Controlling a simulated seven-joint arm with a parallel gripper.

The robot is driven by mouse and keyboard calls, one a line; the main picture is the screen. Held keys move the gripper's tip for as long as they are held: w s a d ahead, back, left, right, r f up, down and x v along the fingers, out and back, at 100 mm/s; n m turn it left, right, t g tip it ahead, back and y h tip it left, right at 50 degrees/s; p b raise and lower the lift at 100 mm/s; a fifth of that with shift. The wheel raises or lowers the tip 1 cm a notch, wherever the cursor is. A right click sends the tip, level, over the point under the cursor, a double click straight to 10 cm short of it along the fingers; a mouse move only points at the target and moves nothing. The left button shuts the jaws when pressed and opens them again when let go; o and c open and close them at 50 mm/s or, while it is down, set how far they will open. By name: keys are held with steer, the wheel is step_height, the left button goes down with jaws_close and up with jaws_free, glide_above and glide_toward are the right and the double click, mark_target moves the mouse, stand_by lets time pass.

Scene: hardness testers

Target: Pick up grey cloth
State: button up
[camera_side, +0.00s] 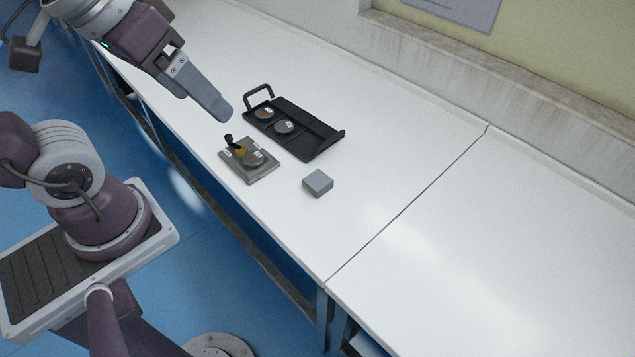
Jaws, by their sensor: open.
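The grey cloth (318,183) looks like a small, thick grey block and lies flat on the white bench, right of the small grey plate. My gripper (222,112) is above the bench at the upper left of the cloth, apart from it, with its fingers pointing down and to the right. It is open, though from this side the fingers overlap and the gap between them is hidden. Nothing shows held in it.
A black tray (325,136) with a handle holds round discs behind the cloth. A grey plate (265,174) with a disc and a small black-and-orange item stands left of it. The white bench (430,230) is clear to the right, with a seam across it.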

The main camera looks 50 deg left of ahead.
steer(key=w+f+n+g, duration=0.25)
steer(key=w+n, duration=0.25)
steer(key=w, duration=0.5)
steer(key=n+g, duration=0.3)
steer(key=n, duration=0.8)
glide_above(321, 182)
steer(key=shift+t, duration=0.25)
steer(key=f, duration=1.5)
steer(key=d+f, duration=0.1)
steer(key=f, duration=0.7)
steer(key=shift+s+f, duration=0.1)
steer(key=shift+s, duration=0.15)
steer(key=shift+n, duration=0.3)
steer(key=f, duration=0.6)
steer(key=a+f, duration=0.1)
steer(key=f, duration=0.2)
steer(key=shift+w, duration=0.25)
steer(key=shift+r, duration=0.1)
steer(key=c, duration=1.6)
steer(key=shift+o, duration=0.2)
step_height(321, 182, up, 10)
